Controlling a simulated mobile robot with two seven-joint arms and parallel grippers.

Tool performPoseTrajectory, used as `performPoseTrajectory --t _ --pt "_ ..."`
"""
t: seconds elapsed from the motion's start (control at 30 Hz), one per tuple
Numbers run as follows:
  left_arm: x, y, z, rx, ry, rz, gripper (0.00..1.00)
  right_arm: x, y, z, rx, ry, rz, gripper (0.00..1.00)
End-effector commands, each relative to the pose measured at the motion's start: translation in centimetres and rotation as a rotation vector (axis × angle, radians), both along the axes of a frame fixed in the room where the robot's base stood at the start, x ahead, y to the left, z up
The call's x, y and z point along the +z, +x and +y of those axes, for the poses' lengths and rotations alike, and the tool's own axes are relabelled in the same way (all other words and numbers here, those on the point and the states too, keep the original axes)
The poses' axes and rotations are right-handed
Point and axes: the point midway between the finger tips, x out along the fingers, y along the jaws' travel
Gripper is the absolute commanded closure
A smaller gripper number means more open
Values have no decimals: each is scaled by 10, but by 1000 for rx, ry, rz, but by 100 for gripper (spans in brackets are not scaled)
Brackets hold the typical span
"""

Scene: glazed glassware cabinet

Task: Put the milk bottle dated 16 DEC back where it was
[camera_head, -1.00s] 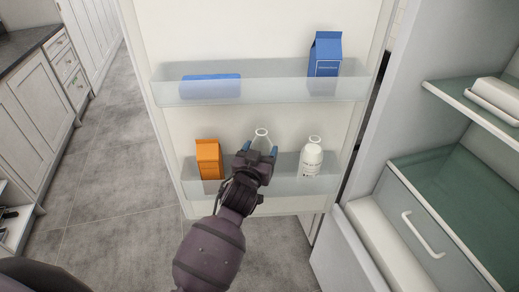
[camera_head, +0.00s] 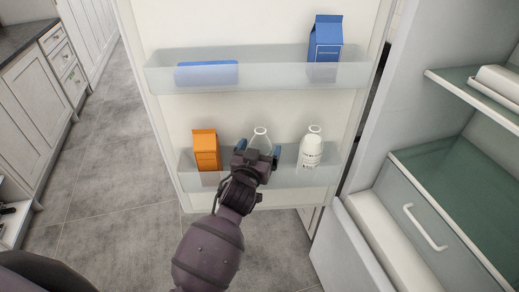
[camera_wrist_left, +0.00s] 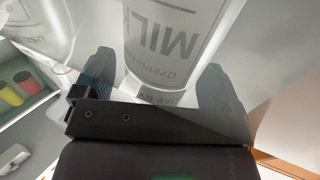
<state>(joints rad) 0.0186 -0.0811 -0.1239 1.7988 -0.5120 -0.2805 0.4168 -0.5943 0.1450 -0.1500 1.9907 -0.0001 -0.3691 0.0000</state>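A clear milk bottle (camera_head: 261,139) with a pale rim stands in the lower door bin (camera_head: 228,185), largely hidden by my left gripper (camera_head: 257,149). In the left wrist view the bottle (camera_wrist_left: 165,45) shows "MILK" upside down; its date cannot be read. My left gripper (camera_wrist_left: 160,85) is open around it, one finger on each side, with a gap at the left finger. A white-filled milk bottle (camera_head: 311,152) stands to the right in the same bin. My right gripper is out of view.
An orange carton (camera_head: 206,151) stands left in the lower bin. The upper door bin (camera_head: 270,77) holds a blue carton (camera_head: 325,40) and a flat blue item (camera_head: 208,73). The fridge interior with a green shelf (camera_head: 450,180) and drawer is at right.

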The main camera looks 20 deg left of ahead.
Motion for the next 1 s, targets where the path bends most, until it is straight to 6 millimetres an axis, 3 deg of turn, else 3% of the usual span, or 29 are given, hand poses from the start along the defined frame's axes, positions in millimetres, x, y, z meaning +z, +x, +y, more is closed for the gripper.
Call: performPoseTrajectory --t 0.23,0.37,1.0 --pt "3 0 0 0 1 -1 10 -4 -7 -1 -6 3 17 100" --pt "1 -11 0 0 0 1 10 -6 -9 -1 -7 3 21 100" --pt "2 -106 0 1 0 1 10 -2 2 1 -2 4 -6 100"
